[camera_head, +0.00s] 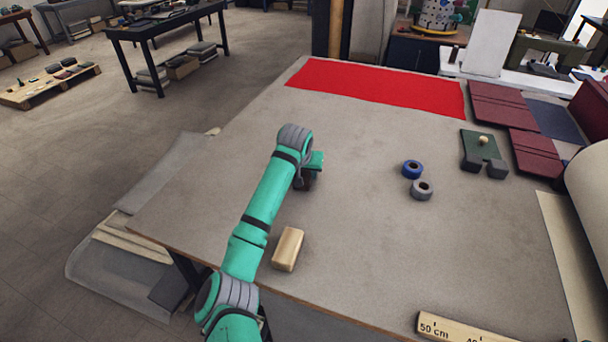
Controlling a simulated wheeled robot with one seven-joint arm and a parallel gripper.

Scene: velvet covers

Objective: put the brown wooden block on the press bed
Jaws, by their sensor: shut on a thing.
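My gripper (309,176) is at the end of my green arm, over the left middle of the table. It is shut on a small dark brown piece (308,184), which appears to be the brown wooden block. My wrist hides much of it, and I cannot tell whether it touches the table. A dark green flat piece (484,150) with a pale round knob and two dark feet lies at the right of the table. I cannot tell for sure whether it is the press bed.
A pale tan block (288,249) lies near the front edge, right of my arm. Blue (412,169) and grey (421,190) tape rolls lie mid-table. A red cloth (378,86) covers the back. Dark red covers (535,153) lie right; a ruler (460,329) lies in front.

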